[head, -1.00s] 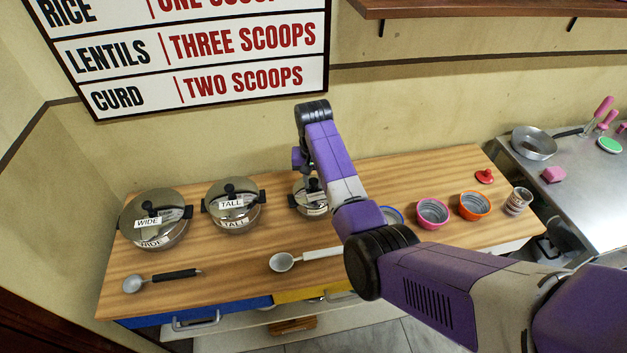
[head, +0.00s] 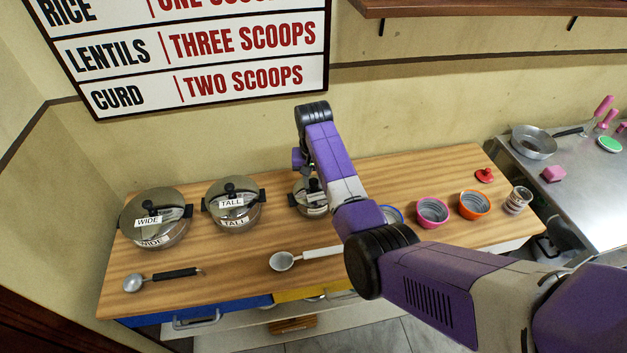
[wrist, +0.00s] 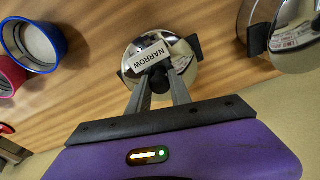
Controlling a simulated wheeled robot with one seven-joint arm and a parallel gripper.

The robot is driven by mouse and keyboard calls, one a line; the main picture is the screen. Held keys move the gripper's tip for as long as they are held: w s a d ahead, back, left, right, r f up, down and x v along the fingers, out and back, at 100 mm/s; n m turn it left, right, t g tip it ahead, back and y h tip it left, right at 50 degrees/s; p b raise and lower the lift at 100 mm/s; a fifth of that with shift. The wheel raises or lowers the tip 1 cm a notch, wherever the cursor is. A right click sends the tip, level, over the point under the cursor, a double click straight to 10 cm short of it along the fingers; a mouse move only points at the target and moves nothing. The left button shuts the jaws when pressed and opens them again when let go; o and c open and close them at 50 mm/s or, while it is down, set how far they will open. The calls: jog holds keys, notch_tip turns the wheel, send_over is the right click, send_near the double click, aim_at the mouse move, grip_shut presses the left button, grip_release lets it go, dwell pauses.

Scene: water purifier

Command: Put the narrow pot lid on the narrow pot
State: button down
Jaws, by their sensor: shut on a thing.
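The narrow pot (head: 315,210) stands on the wooden counter below my arm, partly hidden by it in the head view. The narrow pot lid (wrist: 181,53) is shiny metal with a black knob and a NARROW label. In the wrist view it sits over the pot, covering its mouth, with the pot's dark handles (wrist: 194,44) showing at the sides. My gripper (wrist: 161,78) is shut on the lid's knob. Whether the lid rests fully on the rim cannot be told.
The tall pot (head: 233,208) and wide pot (head: 154,222) stand to the left, lids on. Pink (head: 432,212) and orange (head: 474,205) bowls stand to the right. Two ladles, one black-handled (head: 160,278) and one white-handled (head: 285,261), lie in front. A shelf (head: 480,8) overhangs the upper right.

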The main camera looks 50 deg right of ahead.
aim_at(314, 184)
jog(key=shift+f, duration=0.35)
jog(key=c, duration=1.5)
grip_release()
jog(key=shift+o, duration=0.2)
jog(key=shift+r, duration=0.1)
jog(key=shift+s+a+r+p, duration=0.15)
jog(key=shift+r+p, duration=0.35)
jog(key=shift+r, duration=0.95)
notch_tip(314, 184, up, 8)
jog(key=shift+s+a, duration=0.35)
